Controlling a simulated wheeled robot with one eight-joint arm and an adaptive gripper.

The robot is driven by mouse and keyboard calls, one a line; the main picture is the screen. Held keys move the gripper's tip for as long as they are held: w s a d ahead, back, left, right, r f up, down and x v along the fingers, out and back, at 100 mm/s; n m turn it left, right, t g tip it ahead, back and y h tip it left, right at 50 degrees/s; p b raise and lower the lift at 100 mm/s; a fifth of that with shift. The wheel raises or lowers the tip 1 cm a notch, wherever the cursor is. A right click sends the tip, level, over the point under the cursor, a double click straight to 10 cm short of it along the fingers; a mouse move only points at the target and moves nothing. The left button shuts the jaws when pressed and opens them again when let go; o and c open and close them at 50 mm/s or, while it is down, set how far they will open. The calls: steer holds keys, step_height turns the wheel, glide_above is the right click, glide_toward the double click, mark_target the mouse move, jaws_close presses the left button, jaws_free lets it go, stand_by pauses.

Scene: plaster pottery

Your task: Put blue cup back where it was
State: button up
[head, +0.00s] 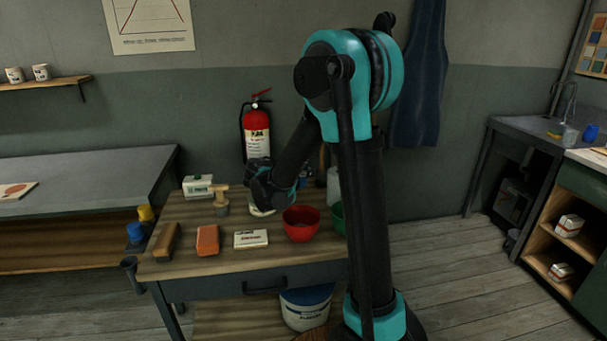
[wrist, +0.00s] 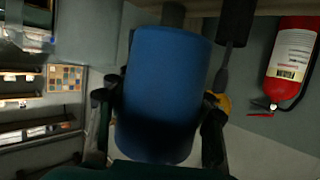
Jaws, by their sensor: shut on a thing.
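The blue cup (wrist: 163,90) fills the middle of the wrist view, with the dark fingers of my gripper (wrist: 158,105) on both its sides. My gripper is shut on it. In the head view my gripper (head: 262,188) is above the back middle of the wooden table, left of the red bowl. The held cup cannot be made out there; the arm hides part of that area. Another blue cup-like thing (head: 136,233) shows at the table's left end, beside a yellow one (head: 146,213).
The wooden table (head: 200,276) holds a red bowl (head: 300,224), an orange block (head: 207,240), a white labelled box (head: 251,239) and a partly hidden green bowl (head: 338,217). A fire extinguisher (head: 257,133) hangs on the wall behind. Bare tabletop shows along the front.

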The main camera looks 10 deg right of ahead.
steer(key=shift+f, duration=4.1)
steer(key=shift+f, duration=0.45)
steer(key=o, duration=1.5)
steer(key=shift+c, duration=0.2)
